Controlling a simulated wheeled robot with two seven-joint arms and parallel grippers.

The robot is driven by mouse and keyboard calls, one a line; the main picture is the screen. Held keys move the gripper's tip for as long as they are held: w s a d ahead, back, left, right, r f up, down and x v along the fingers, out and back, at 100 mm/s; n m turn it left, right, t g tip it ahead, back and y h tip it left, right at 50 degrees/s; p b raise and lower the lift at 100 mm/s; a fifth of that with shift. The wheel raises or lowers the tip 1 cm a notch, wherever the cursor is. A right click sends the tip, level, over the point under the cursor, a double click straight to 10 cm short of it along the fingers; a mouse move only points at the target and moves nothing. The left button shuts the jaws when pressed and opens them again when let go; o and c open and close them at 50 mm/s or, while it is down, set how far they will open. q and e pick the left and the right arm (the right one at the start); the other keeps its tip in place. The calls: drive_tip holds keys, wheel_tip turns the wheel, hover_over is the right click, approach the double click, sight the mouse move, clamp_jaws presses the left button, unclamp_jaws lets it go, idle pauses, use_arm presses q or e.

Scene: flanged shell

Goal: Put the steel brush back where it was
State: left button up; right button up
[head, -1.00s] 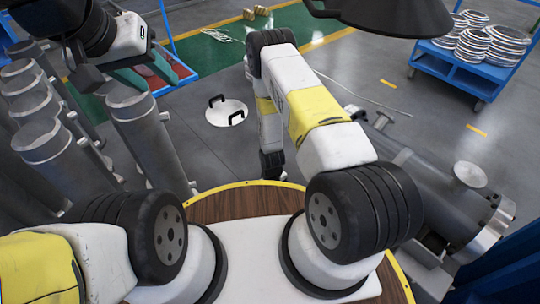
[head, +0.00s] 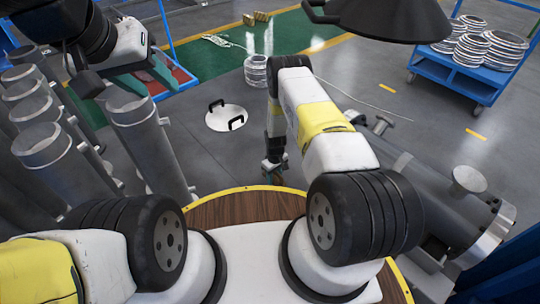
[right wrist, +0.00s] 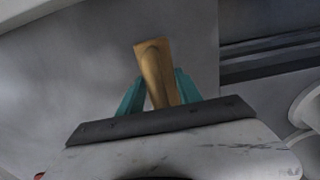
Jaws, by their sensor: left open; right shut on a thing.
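The steel brush shows in the right wrist view as a tan wooden handle (right wrist: 155,68) between two teal fingers. My right gripper (right wrist: 161,80) is shut on it. The brush's bristles cannot be made out. In the head view my right gripper (head: 273,176) hangs low past the front edge of the wood-topped base, small and mostly hidden by its arm. My left gripper (head: 148,78) is open and empty at the upper left, over a red tray (head: 160,84) in a blue frame. The brush's former place cannot be told from these frames.
Upright grey flanged pipes (head: 45,145) crowd the left. A white round lid with black handles (head: 226,117) lies on the floor. A stack of metal rings (head: 256,70) stands behind my right arm. A large steel shell (head: 455,205) lies at right. A blue cart (head: 465,72) stands farther back.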

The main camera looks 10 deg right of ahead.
sight(275, 177)
drive_tip(key=shift+w+f, duration=0.1)
drive_tip(key=shift+f, duration=1.65)
drive_tip(key=o, duration=1.3)
drive_tip(key=shift+f, duration=0.15)
